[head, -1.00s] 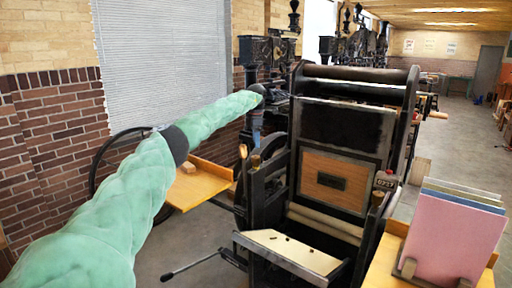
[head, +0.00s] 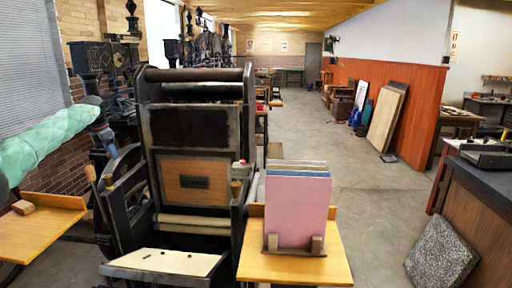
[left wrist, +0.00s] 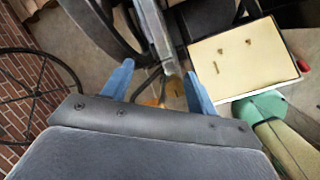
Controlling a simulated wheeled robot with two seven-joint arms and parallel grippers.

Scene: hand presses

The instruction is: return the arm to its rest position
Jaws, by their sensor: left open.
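My left arm, in a green sleeve, comes in from the left edge of the head view. Its gripper (head: 108,140) points down in front of the dark machinery, just left of the large hand press (head: 190,128). In the left wrist view its two blue fingers stand wide apart, with nothing between them (left wrist: 158,84). Below the gripper are dark press parts and the floor. My right gripper does not show in the head view. A green sleeved arm part shows at the lower right of the left wrist view, without a visible gripper.
The press's cream board (head: 168,262) holds small dark pieces and also shows in the left wrist view (left wrist: 245,60). A wooden side table (head: 40,232) with a block stands left. A wooden stand (head: 290,268) with upright coloured boards (head: 298,210) stands right. The aisle floor (head: 345,190) is clear.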

